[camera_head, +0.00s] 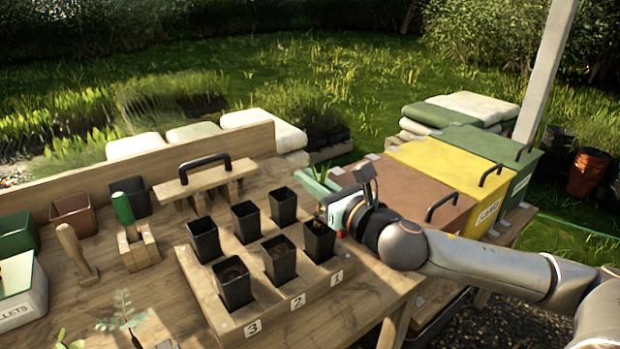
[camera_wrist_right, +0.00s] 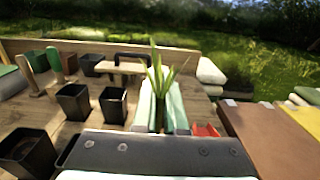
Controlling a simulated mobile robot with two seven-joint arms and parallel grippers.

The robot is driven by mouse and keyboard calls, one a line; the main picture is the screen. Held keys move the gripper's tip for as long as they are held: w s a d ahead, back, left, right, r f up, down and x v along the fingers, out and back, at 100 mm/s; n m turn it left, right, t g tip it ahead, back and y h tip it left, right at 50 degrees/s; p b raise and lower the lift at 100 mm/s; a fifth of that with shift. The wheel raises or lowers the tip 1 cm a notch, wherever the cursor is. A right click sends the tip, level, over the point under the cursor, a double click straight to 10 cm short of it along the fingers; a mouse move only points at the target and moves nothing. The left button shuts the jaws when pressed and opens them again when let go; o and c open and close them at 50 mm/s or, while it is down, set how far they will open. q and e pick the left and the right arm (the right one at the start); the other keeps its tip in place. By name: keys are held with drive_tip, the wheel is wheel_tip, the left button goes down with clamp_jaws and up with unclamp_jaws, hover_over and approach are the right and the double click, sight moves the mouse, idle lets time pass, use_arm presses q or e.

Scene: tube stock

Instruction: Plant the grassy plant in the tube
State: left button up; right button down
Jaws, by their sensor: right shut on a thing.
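The grassy plant (camera_wrist_right: 160,78) stands upright between the two pale green fingers of my right gripper (camera_wrist_right: 161,105), its long leaves rising above them. In the head view its leaf tips (camera_head: 321,174) show just over my right gripper (camera_head: 328,197), which is shut on it. The gripper is above the black square tube (camera_head: 319,241) by label 1, at the right end of the rack's front row. The plant's lower part is hidden, so I cannot tell whether it enters the tube. More black tubes (camera_head: 279,258) stand in the wooden rack (camera_head: 225,325). My left gripper is not in view.
A fern-like seedling (camera_head: 122,308) is at the table's front left. A wooden block with a black handle (camera_head: 205,174) stands behind the rack. A green-handled tool (camera_head: 123,208) and wooden peg (camera_head: 72,248) are at left. Brown (camera_head: 400,190), yellow and green boxes are at right.

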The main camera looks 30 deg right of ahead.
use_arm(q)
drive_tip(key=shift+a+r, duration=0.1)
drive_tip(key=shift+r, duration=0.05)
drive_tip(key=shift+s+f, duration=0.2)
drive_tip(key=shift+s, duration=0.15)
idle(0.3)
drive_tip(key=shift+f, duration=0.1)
use_arm(e)
drive_tip(key=shift+f, duration=0.15)
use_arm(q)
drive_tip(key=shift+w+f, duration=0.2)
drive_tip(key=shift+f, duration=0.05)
use_arm(e)
drive_tip(key=shift+f, duration=0.6)
use_arm(q)
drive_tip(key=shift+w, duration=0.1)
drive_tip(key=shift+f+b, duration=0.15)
drive_tip(key=shift+b, duration=0.3)
use_arm(e)
drive_tip(key=shift+f, duration=0.25)
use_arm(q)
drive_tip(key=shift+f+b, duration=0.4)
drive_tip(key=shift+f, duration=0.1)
use_arm(e)
drive_tip(key=shift+f, duration=0.65)
